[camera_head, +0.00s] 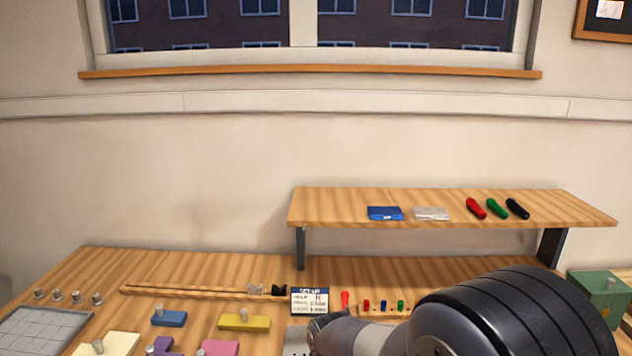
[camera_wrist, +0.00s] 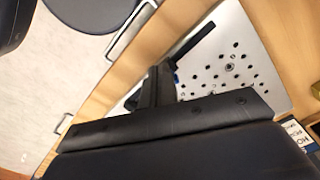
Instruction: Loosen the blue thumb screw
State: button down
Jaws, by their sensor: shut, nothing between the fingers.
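My gripper (camera_wrist: 160,88) shows in the wrist view as dark fingers closed together with nothing between them, over the edge of a pale plate with several holes (camera_wrist: 222,70). In the head view my arm covers most of the plate, and my gripper end (camera_head: 322,324) is partly in sight near its left side. A tiny blue spot (camera_wrist: 176,78) shows right beside the fingers in the wrist view. It may be the blue thumb screw, but it is too small and hidden to be sure. I cannot tell if the fingers touch it.
A dark bar (camera_wrist: 192,42) lies over the plate. A small rack holds red, blue (camera_head: 383,304) and green pieces behind my arm. A sign card (camera_head: 310,301) stands beside a red item (camera_head: 345,299). A raised shelf (camera_head: 340,200) spans the back. Coloured blocks fill the left bench.

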dwell(0.4)
jog(key=shift+s+a, duration=0.1)
jog(key=shift+s, duration=0.3)
notch_tip(320, 180, up, 6)
jog(key=p, duration=0.5)
jog(key=shift+r, duration=0.1)
